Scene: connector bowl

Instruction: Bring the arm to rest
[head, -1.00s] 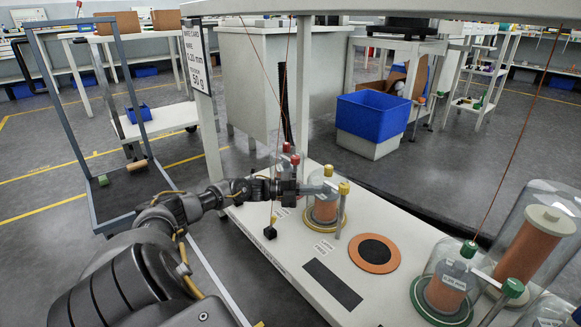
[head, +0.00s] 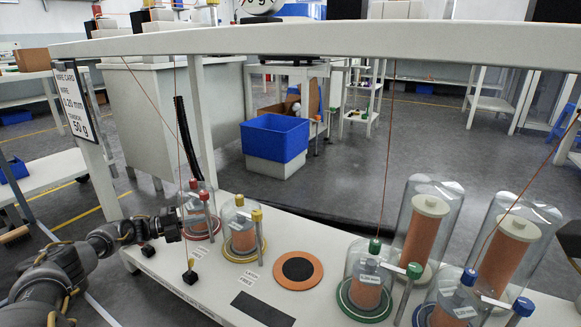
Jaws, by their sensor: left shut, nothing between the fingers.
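My left arm (head: 60,275) reaches in from the lower left in the head view. Its dark gripper (head: 172,228) is shut and empty at the left end of the white bench (head: 160,268). The fingertips lie just left of the glass jar with the red base (head: 201,225), and I cannot tell whether they touch it. The jar with the yellow base (head: 240,240) stands to the right of that one. My right gripper is not in view.
A black weight (head: 190,277) hangs on a thin wire near the gripper. An orange ring with a black centre (head: 299,269) lies mid-bench. Green-based (head: 365,290) and blue-based (head: 455,300) jars and tall glass covers stand at right. A white beam (head: 330,38) crosses above.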

